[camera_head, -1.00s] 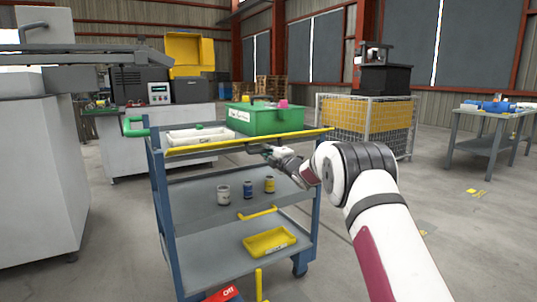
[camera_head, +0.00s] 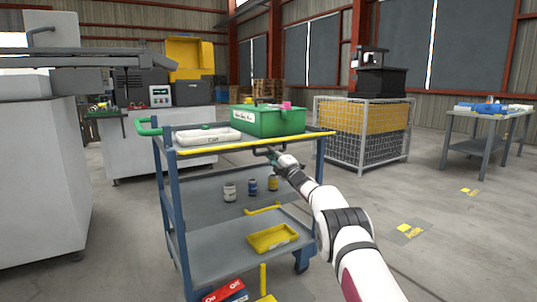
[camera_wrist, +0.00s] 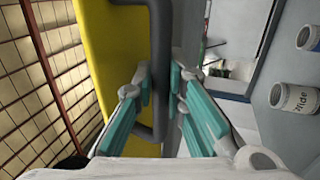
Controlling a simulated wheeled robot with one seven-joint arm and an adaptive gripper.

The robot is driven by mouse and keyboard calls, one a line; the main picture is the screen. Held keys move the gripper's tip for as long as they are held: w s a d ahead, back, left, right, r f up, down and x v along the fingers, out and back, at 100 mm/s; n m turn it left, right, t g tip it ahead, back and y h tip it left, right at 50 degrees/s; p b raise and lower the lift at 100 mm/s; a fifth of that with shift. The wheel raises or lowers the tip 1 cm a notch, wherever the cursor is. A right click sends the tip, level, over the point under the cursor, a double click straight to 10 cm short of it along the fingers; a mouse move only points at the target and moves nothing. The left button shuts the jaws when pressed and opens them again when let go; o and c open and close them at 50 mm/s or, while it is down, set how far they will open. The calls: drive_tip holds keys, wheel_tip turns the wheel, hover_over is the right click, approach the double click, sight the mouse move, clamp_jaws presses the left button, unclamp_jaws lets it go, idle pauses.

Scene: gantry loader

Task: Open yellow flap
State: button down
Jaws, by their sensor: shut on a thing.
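The yellow flap (camera_head: 235,146) runs as a narrow yellow strip along the front edge of the blue cart's top in the head view. In the wrist view it is a yellow panel (camera_wrist: 103,50) with a dark bar handle (camera_wrist: 159,55) beside it. My gripper (camera_head: 277,157) is at the handle, just below the strip. In the wrist view my gripper (camera_wrist: 160,88) has its teal-padded fingers on either side of the handle, shut on it. My fingers hide part of the handle. The flap's face is barely visible in the head view.
The blue cart (camera_head: 172,215) carries a green box (camera_head: 268,122) and a white bin (camera_head: 207,136) on top. Several jars (camera_head: 252,187) stand on its middle shelf, and a yellow tray (camera_head: 272,238) lies below. Open floor lies right of the cart.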

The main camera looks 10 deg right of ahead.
idle(0.7)
drive_tip(key=c, duration=1.6)
unclamp_jaws()
drive_tip(key=shift+s+d+f, duration=0.1)
drive_tip(key=v, duration=1.1)
drive_tip(key=shift+s+f, duration=0.25)
drive_tip(key=shift+f, duration=0.05)
